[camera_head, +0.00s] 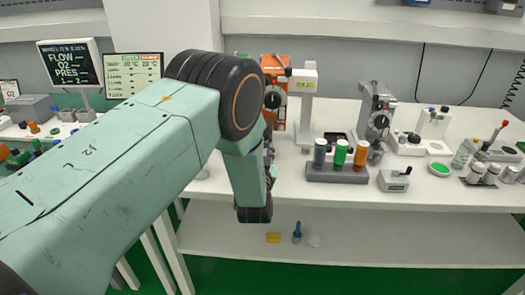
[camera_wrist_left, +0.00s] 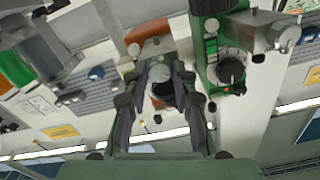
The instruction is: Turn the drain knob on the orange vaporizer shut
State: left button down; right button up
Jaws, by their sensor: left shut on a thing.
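The orange vaporizer (camera_head: 278,68) stands upright on the bench behind my left arm, which hides its lower part. Its black dial (camera_head: 273,100) faces forward. In the left wrist view, parts of the orange body (camera_wrist_left: 153,47) show behind the fingers. My left gripper (camera_wrist_left: 161,95) is shut, with its fingers on either side of a small dark round piece at the vaporizer, which looks like the drain knob (camera_wrist_left: 162,86). How far the knob is turned cannot be told. In the head view the gripper is mostly hidden by my arm. My right gripper is in neither view.
A green device with a black dial (camera_wrist_left: 231,69) stands close to the right of the fingers in the wrist view. A white stand (camera_head: 306,95) is right of the vaporizer. A rack of coloured cylinders (camera_head: 338,173) sits on the bench's front. The lower shelf (camera_head: 390,240) is mostly clear.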

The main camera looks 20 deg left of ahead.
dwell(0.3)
pick_arm(q)
jog(key=c, duration=1.1)
grip_release()
jog(key=shift+o, duration=0.2)
jog(key=v, duration=1.2)
